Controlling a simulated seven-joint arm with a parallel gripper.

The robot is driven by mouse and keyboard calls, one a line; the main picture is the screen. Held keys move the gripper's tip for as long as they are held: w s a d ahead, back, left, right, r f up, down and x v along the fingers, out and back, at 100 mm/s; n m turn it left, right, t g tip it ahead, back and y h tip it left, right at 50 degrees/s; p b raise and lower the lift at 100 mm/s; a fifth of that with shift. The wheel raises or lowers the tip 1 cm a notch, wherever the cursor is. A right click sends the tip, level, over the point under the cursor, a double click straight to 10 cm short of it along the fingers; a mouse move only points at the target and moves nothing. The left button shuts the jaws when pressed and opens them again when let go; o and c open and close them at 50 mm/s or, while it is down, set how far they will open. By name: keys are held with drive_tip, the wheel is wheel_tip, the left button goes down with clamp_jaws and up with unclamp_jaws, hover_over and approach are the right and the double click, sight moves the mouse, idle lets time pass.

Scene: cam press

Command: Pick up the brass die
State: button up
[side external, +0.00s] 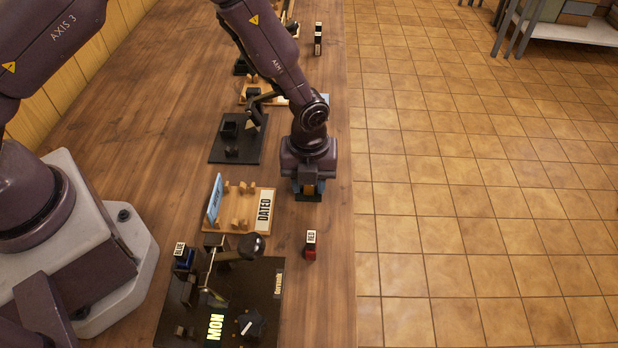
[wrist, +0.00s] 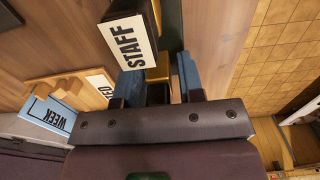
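A dark block with a white STAFF label (wrist: 128,43) stands beside the left finger in the wrist view. The underside of the brass piece is hidden.
A wooden rack with a DATED label (side external: 264,210) and a blue WEEK card (wrist: 48,117) stands close by. A RED-labelled piece (side external: 311,243) and a black press with a MON label (side external: 262,290) are nearer. A BLUE-labelled piece (side external: 183,257) sits left. The bench edge is close on the right.

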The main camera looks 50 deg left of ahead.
clamp_jaws()
